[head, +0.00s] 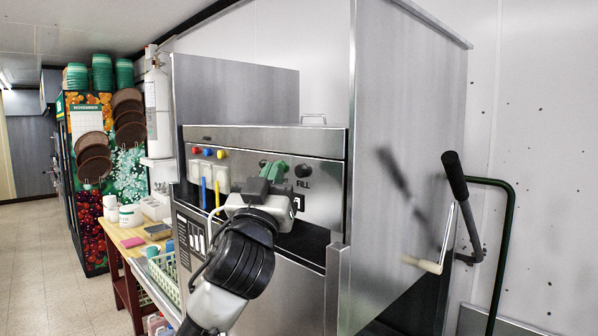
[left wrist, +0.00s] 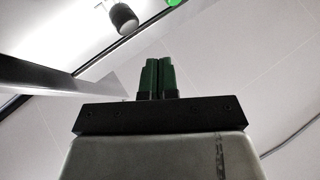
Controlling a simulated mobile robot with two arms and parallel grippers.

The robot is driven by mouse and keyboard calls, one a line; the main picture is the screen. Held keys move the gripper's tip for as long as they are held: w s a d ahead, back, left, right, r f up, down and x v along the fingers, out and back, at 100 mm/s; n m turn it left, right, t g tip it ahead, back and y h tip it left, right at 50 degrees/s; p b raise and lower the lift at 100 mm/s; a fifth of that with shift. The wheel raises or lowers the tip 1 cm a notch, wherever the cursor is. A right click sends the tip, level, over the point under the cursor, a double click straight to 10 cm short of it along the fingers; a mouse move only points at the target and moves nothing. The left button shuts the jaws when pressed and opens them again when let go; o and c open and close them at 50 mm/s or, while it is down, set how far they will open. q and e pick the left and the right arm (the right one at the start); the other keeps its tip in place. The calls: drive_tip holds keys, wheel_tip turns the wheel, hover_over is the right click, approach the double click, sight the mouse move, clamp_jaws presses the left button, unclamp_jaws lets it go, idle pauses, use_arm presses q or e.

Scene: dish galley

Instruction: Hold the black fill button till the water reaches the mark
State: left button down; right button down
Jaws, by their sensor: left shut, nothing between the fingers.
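The black fill button (head: 304,171) is a round knob on the steel front panel, just above the word FILL. My left gripper (head: 275,171) has green fingertips, shut with nothing between them. In the head view it is just left of the button, with a visible gap between them in the picture; the depth between them is hard to judge. The left wrist view shows the closed green fingers (left wrist: 158,76) and a black cylinder (left wrist: 124,18) up and left of them; I cannot tell if it is the button. I cannot make out the water or the mark. My right gripper is not in view.
Red, blue and yellow buttons (head: 208,152) sit on the panel's left side. A steel side wall (head: 395,150) stands to the right, with a black-handled lever (head: 455,175) beyond it. A wooden counter (head: 135,243) with small containers is at the left. Floor is free at far left.

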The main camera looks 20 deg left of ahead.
use_arm(q)
drive_tip(key=shift+w+d, duration=0.25)
drive_tip(key=shift+w, duration=0.3)
drive_tip(key=shift+w+d, duration=0.2)
drive_tip(key=shift+w, duration=0.3)
drive_tip(key=shift+w, duration=0.1)
idle(1.3)
drive_tip(key=shift+w+d, duration=0.2)
drive_tip(key=shift+w, duration=0.1)
drive_tip(key=shift+w+d+b, duration=0.15)
drive_tip(key=shift+w+b, duration=0.15)
drive_tip(key=shift+w, duration=0.1)
idle(0.7)
drive_tip(key=shift+s, duration=0.15)
idle(2.8)
drive_tip(key=shift+s+a, duration=0.3)
drive_tip(key=shift+s, duration=0.35)
drive_tip(key=shift+s+a, duration=0.35)
drive_tip(key=shift+s, duration=0.4)
drive_tip(key=shift+s+a, duration=0.3)
drive_tip(key=shift+s, duration=0.5)
drive_tip(key=shift+s+a, duration=0.35)
drive_tip(key=shift+s, duration=0.4)
